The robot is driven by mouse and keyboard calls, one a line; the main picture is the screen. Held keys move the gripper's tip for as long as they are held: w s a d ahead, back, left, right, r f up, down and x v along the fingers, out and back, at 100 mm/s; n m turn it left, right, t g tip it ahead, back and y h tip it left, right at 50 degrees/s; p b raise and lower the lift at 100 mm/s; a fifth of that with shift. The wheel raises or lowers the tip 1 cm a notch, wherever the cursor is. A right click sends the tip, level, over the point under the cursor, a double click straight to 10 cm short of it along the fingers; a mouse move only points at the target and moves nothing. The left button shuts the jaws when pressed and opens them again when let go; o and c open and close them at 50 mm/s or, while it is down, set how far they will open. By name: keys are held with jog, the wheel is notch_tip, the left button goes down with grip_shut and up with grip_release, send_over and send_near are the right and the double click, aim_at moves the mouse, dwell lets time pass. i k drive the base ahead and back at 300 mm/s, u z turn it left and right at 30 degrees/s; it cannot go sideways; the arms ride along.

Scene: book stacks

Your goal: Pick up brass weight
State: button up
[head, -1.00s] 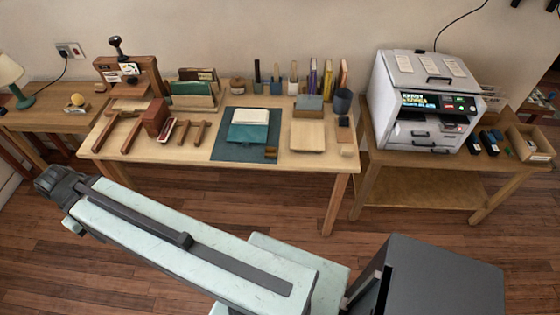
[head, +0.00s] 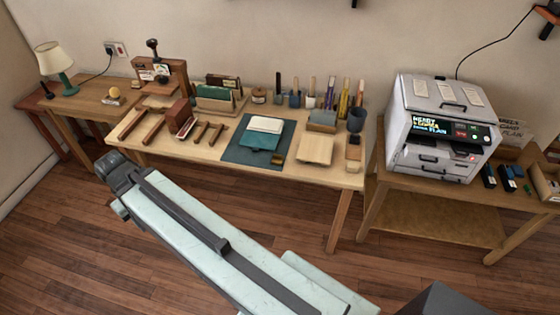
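A small dark-gold block (head: 277,159), which looks like the brass weight, sits on the front right corner of the dark teal mat (head: 237,153) on the middle table. A teal and white book or folder (head: 262,138) lies just behind it on the mat. My arm reaches from the lower right toward the left, in front of the tables. My gripper (head: 117,168) is at its dark far end, left of the block and well apart from it. Its fingers cannot be made out.
The middle table (head: 210,150) also holds a wooden press (head: 160,75), wooden tools, upright books, jars and a dark cup (head: 356,119). A printer-like machine (head: 440,125) stands on the right table. A lamp (head: 55,62) stands on the left table. Wooden floor lies open in front.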

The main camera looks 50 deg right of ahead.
aim_at(278, 160)
jog(key=z, duration=0.05)
jog(key=i, duration=0.9)
jog(key=u, duration=0.1)
